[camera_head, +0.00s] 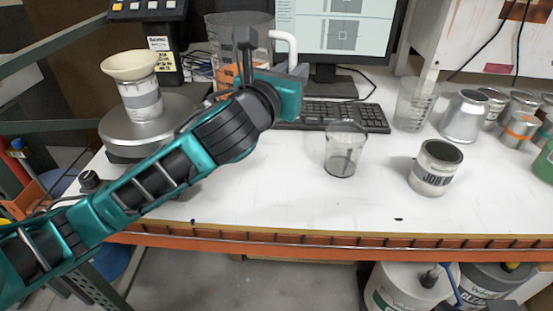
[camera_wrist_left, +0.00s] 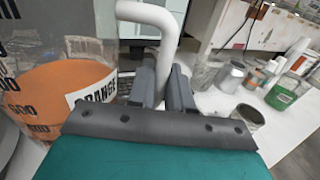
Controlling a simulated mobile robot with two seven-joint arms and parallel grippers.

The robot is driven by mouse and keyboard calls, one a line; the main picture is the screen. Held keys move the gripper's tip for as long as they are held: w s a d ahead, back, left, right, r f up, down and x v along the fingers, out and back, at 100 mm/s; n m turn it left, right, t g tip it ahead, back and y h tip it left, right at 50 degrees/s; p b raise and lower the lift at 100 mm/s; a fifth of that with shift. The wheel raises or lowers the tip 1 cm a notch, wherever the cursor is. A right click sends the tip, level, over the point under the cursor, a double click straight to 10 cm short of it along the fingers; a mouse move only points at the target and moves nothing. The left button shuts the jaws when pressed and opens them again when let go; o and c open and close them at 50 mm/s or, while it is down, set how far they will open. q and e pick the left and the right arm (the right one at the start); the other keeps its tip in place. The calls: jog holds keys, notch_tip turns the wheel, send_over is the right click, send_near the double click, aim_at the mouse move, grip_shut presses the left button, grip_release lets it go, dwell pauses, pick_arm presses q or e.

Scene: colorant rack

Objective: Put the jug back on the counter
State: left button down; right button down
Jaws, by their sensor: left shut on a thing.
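The jug (camera_head: 222,27) is a large clear graduated vessel with a white handle (camera_head: 291,47), at the back of the counter in the head view. It fills the left of the left wrist view (camera_wrist_left: 60,88), with orange contents and a partly visible label. My left gripper (camera_wrist_left: 163,82) is shut on the white handle, one dark finger on each side. In the head view, my arm and gripper cover much of the jug. Its base is hidden, so I cannot tell whether it touches the counter. The white counter (camera_head: 290,205) runs across the head view. My right gripper is not in view.
A scale (camera_head: 150,127) bears a can with a funnel (camera_head: 130,66) at left. A keyboard (camera_head: 335,115) and monitor (camera_head: 330,30) stand behind. A clear beaker (camera_head: 344,155), a labelled can (camera_head: 435,172) and several containers stand right. The front middle of the counter is mostly clear.

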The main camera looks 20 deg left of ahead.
pick_arm(q)
notch_tip(320, 180, down, 17)
jog(key=b, duration=0.5)
jog(key=shift+f, duration=0.2)
jog(key=shift+f, duration=0.2)
jog(key=c, duration=1)
grip_release()
jog(key=shift+c, duration=0.2)
jog(key=shift+r, duration=0.2)
jog(key=s, duration=0.7)
jog(key=s+a, duration=0.1)
jog(key=s, duration=0.2)
jog(key=shift+s+a+f, duration=0.1)
jog(key=shift+s+f, duration=0.05)
jog(key=shift+s, duration=0.05)
jog(key=shift+s+a, duration=0.1)
jog(key=shift+s, duration=0.7)
